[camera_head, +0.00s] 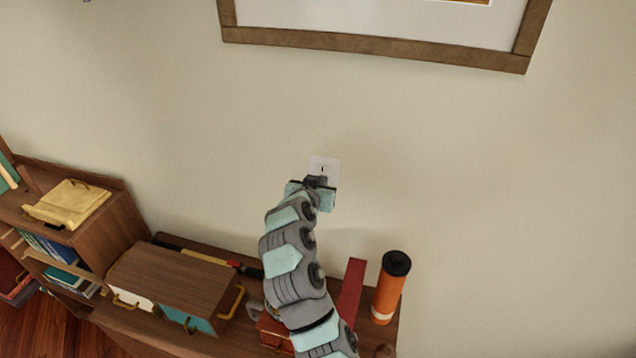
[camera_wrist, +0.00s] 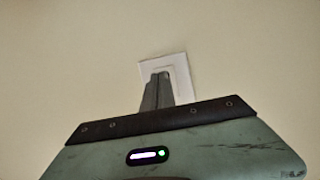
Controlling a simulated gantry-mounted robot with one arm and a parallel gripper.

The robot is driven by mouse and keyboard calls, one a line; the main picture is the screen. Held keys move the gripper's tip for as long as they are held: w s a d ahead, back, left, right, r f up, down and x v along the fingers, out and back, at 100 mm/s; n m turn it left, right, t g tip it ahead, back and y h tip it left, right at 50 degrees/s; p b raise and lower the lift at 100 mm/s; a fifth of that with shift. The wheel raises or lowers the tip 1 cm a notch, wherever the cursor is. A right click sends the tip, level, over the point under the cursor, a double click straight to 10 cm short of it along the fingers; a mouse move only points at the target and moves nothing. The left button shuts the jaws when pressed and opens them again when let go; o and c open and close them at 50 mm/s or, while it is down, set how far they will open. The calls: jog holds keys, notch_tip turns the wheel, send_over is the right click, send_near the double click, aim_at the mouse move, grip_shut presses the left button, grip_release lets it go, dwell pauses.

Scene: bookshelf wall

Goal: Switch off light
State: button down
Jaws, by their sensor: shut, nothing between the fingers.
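A white light switch plate (camera_head: 324,165) is on the bare wall, below the picture frame. In the head view a small dark toggle or slot shows near its middle. My gripper (camera_head: 318,181) is just below and in front of the plate, overlapping its lower edge. In the wrist view the switch plate (camera_wrist: 177,66) stands straight ahead, and the fingertips of my gripper (camera_wrist: 160,76) lie over its lower left part. The fingers are together with nothing between them. They hide part of the plate; I cannot tell whether they touch it, or which way the switch is set.
A brown picture frame (camera_head: 375,50) hangs above. Below, a wooden shelf holds a wooden box (camera_head: 175,278), a red book (camera_head: 351,288) and an orange bottle (camera_head: 389,290) with a black lid. A yellow case (camera_head: 68,204) lies on the left shelf. The wall around the plate is clear.

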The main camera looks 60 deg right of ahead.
jog(key=shift+d+f, duration=0.15)
jog(key=shift+d, duration=0.05)
jog(key=shift+f, duration=0.1)
jog(key=shift+w+d+b, duration=0.1)
jog(key=shift+d+b, duration=0.05)
jog(key=shift+b, duration=0.85)
jog(key=shift+r, duration=0.8)
jog(key=b+v, duration=0.3)
jog(key=v, duration=1.1)
